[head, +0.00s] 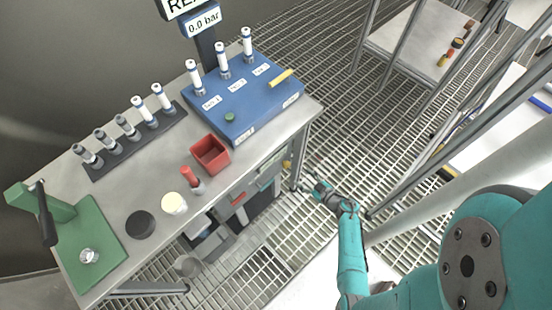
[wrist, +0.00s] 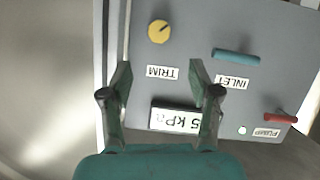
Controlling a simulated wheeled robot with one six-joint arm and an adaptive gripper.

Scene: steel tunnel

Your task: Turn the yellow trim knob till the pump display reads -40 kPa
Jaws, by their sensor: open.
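The yellow trim knob (wrist: 158,31) is round with a dark pointer mark. It sits on a grey panel (wrist: 190,50) above the TRIM label (wrist: 162,72) in the wrist view. My gripper (wrist: 160,70) is open and empty, its fingertips on either side of that label and short of the knob, not touching it. The pump display (wrist: 175,121) appears upside down between the fingers. "5 kPa" shows on it; the right finger hides the front of the reading. In the head view my gripper (head: 322,188) is low beside the bench's right end.
The panel also carries a blue INLET handle (wrist: 236,57), a red PUMP handle (wrist: 280,118) and a small white lamp (wrist: 242,130). In the head view, a steel bench (head: 150,185) holds a blue valve box (head: 260,105) and a red bin (head: 211,154). Grating floor lies around.

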